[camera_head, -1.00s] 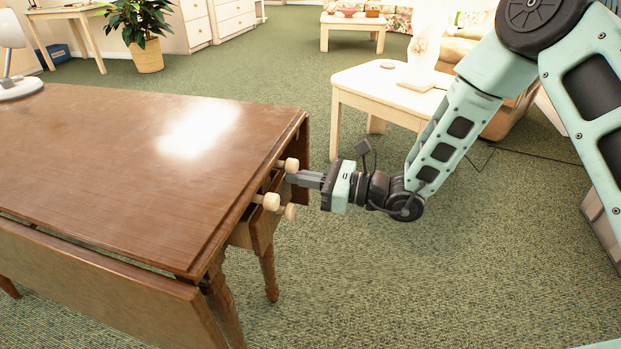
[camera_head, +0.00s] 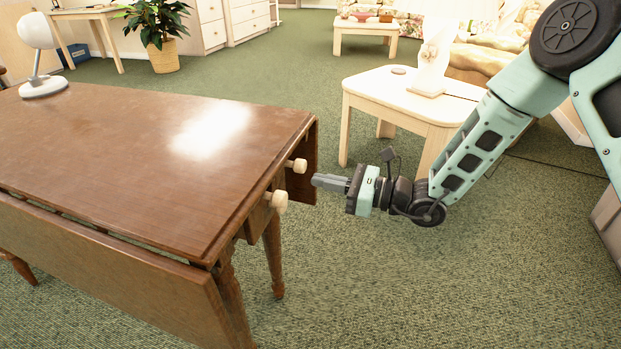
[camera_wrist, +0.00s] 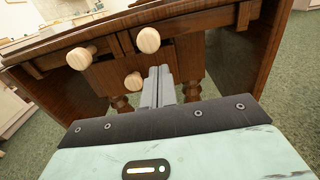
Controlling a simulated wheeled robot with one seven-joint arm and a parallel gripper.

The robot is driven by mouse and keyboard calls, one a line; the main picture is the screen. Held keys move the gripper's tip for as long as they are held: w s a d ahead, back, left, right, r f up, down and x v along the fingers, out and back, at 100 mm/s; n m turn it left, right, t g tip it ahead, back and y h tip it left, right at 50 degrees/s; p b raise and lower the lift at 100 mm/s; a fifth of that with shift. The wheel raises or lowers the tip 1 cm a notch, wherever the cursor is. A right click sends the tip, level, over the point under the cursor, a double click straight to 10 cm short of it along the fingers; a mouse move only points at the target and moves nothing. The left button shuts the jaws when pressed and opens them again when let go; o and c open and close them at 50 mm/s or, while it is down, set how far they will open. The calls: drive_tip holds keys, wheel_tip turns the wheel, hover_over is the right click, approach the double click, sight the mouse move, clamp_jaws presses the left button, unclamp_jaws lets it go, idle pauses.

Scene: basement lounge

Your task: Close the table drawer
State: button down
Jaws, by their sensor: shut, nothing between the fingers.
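The brown wooden table (camera_head: 130,130) fills the left of the head view. Two pale round knobs, a far knob (camera_head: 299,165) and a near knob (camera_head: 278,200), stick out from its right end. The wrist view shows a third, lower knob (camera_wrist: 133,79) on the drawer front (camera_wrist: 105,82), under the tabletop. In the head view that lower knob is hidden. The drawer front sits close in under the tabletop; I cannot tell if it is fully flush. My gripper (camera_head: 316,181) is shut and empty, just right of the knobs with a gap to the table end.
A hanging table leaf (camera_head: 110,280) runs along the near side. A pale side table (camera_head: 400,95) with a figurine stands behind my arm. A white lamp (camera_head: 43,85) stands on the table's far left. Green carpet is clear to the right of the table end.

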drive_tip(key=p+v, duration=0.1)
drive_tip(key=v, duration=0.6)
drive_tip(key=p, duration=1.1)
approach(257, 209)
drive_tip(key=x, duration=0.2)
drive_tip(key=b+x, duration=0.1)
drive_tip(key=x, duration=0.1)
drive_tip(key=b+x, duration=0.1)
drive_tip(key=x, duration=0.1)
drive_tip(key=shift+a+f, duration=0.1)
drive_tip(key=shift+f, duration=0.15)
drive_tip(key=shift+w+a, duration=0.1)
drive_tip(key=shift+a, duration=0.2)
drive_tip(key=shift+p+x, duration=0.7)
drive_tip(key=shift+x, duration=1.05)
drive_tip(key=shift+r, duration=0.2)
